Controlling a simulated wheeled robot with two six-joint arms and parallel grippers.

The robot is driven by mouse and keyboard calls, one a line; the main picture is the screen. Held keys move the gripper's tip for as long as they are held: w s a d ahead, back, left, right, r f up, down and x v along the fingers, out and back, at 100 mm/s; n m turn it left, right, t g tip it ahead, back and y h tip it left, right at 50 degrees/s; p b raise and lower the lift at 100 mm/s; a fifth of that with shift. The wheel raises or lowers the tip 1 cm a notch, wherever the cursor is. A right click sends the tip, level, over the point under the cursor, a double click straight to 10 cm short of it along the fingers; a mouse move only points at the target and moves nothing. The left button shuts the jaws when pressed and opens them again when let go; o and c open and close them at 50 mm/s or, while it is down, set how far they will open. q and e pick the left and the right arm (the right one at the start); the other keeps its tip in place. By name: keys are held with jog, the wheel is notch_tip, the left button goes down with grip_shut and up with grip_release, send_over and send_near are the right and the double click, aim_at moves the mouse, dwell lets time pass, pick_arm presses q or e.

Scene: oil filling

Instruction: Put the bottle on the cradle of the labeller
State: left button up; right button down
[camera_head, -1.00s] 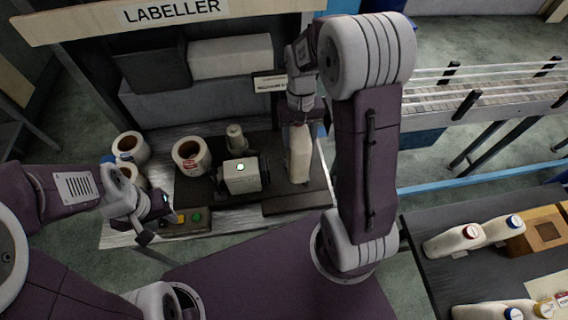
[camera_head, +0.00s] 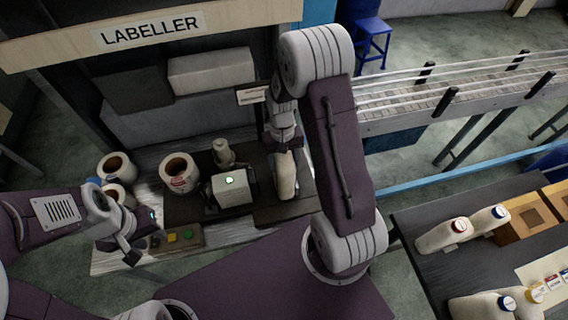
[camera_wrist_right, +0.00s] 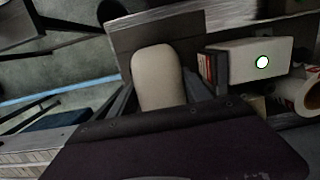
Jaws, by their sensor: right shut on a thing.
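A cream bottle (camera_head: 286,181) hangs below my right gripper (camera_head: 284,148), which is shut on it. The bottle is over the dark bed (camera_head: 268,212) of the labeller, right of the white block with a lit round button (camera_head: 231,191). In the right wrist view the bottle (camera_wrist_right: 157,78) is between the fingers, beside the white block (camera_wrist_right: 262,62). I cannot tell whether it touches the bed, and the cradle is not clear. My left gripper (camera_head: 142,236) is open and empty, left of the labeller's button box (camera_head: 178,238).
Label rolls (camera_head: 178,174) stand left of the white block. A small beige cylinder (camera_head: 223,152) stands behind it. The LABELLER sign (camera_head: 152,32) spans above. A conveyor (camera_head: 450,98) runs at right. More bottles (camera_head: 442,236) lie on the dark table (camera_head: 412,262) at right.

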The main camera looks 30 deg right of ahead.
jog(key=shift+w+f, duration=0.1)
jog(key=shift+f, duration=0.45)
jog(key=shift+w+d+f, duration=0.15)
jog(key=shift+w+f, duration=0.05)
jog(key=c, duration=0.9)
grip_release()
jog(key=o, duration=0.4)
jog(key=shift+s, duration=0.15)
pick_arm(q)
jog(key=shift+w, duration=0.1)
pick_arm(e)
jog(key=shift+r, duration=0.1)
